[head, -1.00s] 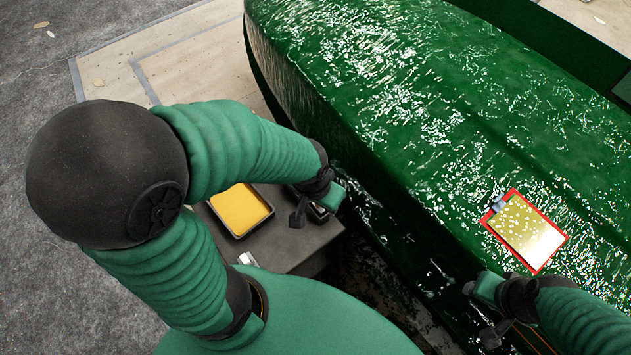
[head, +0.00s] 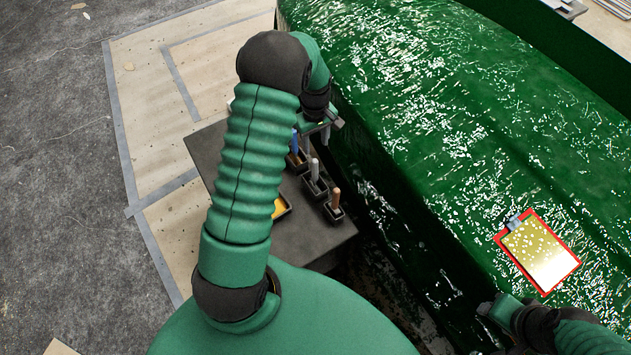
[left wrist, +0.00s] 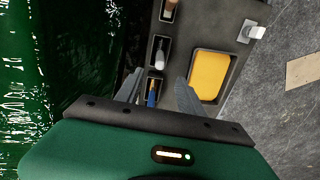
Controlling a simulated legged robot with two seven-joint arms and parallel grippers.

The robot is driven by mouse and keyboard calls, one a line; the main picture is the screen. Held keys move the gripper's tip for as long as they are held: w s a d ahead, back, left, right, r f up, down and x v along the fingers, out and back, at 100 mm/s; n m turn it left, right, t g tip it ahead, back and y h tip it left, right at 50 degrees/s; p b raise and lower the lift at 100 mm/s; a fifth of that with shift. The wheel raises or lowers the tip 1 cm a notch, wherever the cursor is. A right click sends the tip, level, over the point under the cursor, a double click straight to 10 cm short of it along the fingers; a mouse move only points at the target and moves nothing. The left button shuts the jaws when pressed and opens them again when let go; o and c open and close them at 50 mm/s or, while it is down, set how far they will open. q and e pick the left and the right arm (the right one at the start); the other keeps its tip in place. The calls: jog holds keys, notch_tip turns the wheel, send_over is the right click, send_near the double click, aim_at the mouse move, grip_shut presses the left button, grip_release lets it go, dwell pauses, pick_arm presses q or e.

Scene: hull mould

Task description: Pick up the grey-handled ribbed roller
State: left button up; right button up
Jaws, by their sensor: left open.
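The roller's grey handle (head: 314,168) stands upright in the middle black holder on the dark bench; it also shows in the left wrist view (left wrist: 160,53). Its ribbed part is hidden in the holder. A blue-handled tool (left wrist: 152,94) and a brown-handled tool (head: 336,197) stand in the holders on either side. My left gripper (left wrist: 159,76) is open and empty over the holders. In the left wrist view, the blue handle lies between its fingers and the grey handle lies just past the fingertips. My right gripper (head: 488,311) is at the lower right, its fingers unclear.
The glossy green hull (head: 430,120) runs along the right, close to the bench (head: 205,150). A red-edged clipboard (head: 540,252) lies on the hull. Open floor is at left.

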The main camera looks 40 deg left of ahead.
aim_at(315, 171)
pick_arm(q)
jog(key=f, duration=0.8)
jog(key=f+p, duration=0.1)
jog(key=f, duration=0.8)
jog(key=shift+w+a+f, duration=0.1)
jog(key=shift+a+f, duration=0.05)
jog(key=shift+a, duration=0.05)
grip_shut()
